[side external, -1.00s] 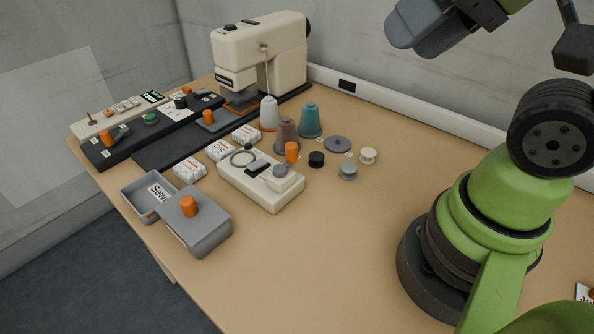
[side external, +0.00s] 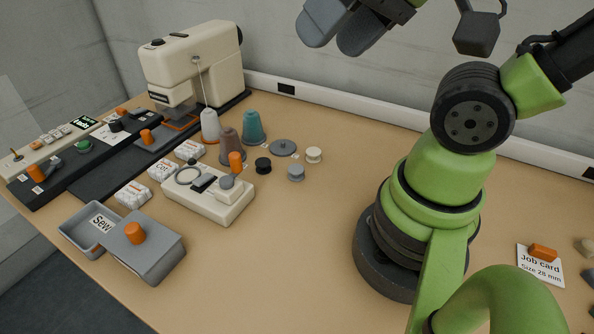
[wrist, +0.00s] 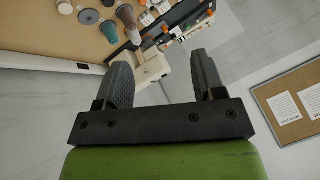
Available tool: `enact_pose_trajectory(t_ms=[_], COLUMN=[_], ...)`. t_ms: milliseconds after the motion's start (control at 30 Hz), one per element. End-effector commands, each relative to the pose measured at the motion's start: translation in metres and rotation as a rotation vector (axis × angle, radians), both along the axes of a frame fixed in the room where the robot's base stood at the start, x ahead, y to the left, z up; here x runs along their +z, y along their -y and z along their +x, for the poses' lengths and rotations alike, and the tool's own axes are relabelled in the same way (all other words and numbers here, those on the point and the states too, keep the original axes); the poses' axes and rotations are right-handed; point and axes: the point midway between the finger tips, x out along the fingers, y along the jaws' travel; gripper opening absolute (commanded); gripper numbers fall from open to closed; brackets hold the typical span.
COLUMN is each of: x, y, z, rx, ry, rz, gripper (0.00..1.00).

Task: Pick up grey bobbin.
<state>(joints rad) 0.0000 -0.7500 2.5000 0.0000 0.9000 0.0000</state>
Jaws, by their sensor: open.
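The grey bobbin (side external: 296,173) stands on the tan table in the side view, right of the black bobbin (side external: 263,165) and in front of the white bobbin (side external: 313,155). Another grey round piece (side external: 227,182) sits on the cream winder box (side external: 215,200). My gripper (side external: 333,38) is high above the table near the back wall, far from the grey bobbin. Its two dark fingers are apart and empty; they also show in the wrist view (wrist: 163,75). I cannot make out the grey bobbin in the wrist view.
A grey disc (side external: 283,148) lies behind the bobbins. Thread cones in teal (side external: 253,127), brown (side external: 231,148) and white (side external: 210,127) stand to their left. An orange spool (side external: 236,162) is close by. The sewing machine (side external: 190,60) is behind. Table front of the bobbins is clear.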

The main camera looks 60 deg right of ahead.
Motion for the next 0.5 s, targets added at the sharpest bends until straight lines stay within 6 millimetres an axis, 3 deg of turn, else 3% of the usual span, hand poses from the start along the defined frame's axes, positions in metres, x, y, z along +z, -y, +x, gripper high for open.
enact_pose_trajectory(t_ms=[333, 500], x=[-0.001, -0.012], y=[0.001, 0.013], z=[0.003, 0.028], rx=[-0.004, -0.035], ry=[-0.012, -0.098], rz=[-0.004, -0.041], gripper=[0.67, 0.67])
